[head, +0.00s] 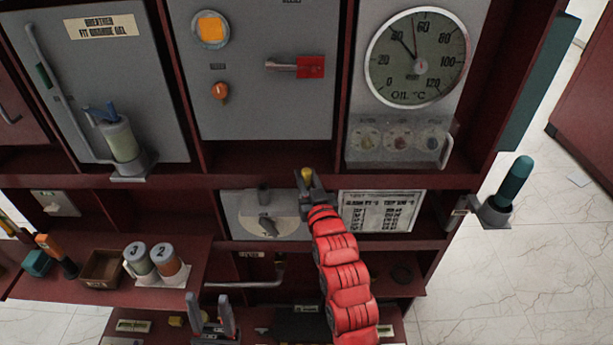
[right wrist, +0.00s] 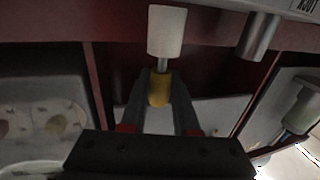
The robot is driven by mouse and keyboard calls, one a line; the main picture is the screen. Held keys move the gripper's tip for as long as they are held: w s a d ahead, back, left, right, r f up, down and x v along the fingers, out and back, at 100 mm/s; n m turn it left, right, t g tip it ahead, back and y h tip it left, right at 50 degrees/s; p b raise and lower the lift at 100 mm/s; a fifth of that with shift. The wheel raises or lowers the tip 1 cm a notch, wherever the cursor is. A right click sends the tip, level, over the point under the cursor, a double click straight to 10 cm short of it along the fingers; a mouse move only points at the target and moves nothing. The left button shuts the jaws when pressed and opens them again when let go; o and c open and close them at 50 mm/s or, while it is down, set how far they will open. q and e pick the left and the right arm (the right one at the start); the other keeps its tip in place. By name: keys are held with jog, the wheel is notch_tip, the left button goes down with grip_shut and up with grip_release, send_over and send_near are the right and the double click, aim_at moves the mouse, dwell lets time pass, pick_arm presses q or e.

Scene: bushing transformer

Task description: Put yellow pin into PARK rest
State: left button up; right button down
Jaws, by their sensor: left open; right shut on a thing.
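My right gripper (head: 308,180) is shut on the yellow pin (head: 307,174), in front of the grey panel (head: 240,212) with a dark knob. In the right wrist view the pin (right wrist: 160,91) is between the fingers, with a metal shank pointing up in the picture to a pale cylinder (right wrist: 166,30). I cannot tell whether the shank is inside this cylinder or only lined up with it. No readable PARK label shows. My left gripper (head: 212,318) is open and empty, low in the picture.
A white text plate (head: 379,211) is right of my right gripper. A teal-handled tool (head: 513,182) stands in a side holder at the right. Canisters (head: 156,261) and a brown box (head: 102,268) stand on the left shelf. A pipe handle (head: 262,282) juts out below the panel.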

jog(key=shift+f, duration=0.15)
jog(key=c, duration=0.6)
grip_release()
jog(key=p+v, duration=0.5)
jog(key=v, duration=1.2)
jog(key=shift+s+d, duration=0.1)
jog(key=shift+s, duration=0.15)
